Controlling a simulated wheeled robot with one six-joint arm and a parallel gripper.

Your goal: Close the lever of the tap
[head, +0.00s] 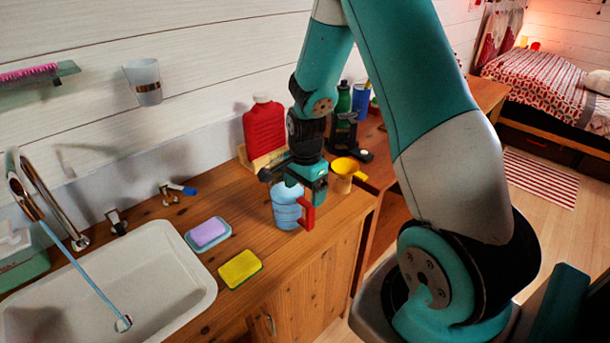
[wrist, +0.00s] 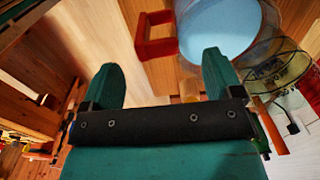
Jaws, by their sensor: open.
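The chrome tap (head: 38,190) curves over the white sink at the left in the head view. A thin blue stream of water (head: 80,268) runs from its spout to the drain. A dark-and-chrome lever (head: 117,222) stands at the sink's back rim, and a small fitting with a blue-tipped lever (head: 180,189) is to its right. I cannot tell which lever works the stream. My gripper (head: 306,192) is well right of both levers, over the counter by a blue jug. In the wrist view my gripper (wrist: 162,80) has its fingers apart, with nothing held between them.
The blue jug (head: 287,205) with a red handle (wrist: 155,35) stands close to my gripper. A yellow cup (head: 343,180), red bottle (head: 264,126), soap dish (head: 208,235) and yellow sponge (head: 240,268) share the wooden counter. The white sink (head: 165,240) is at left.

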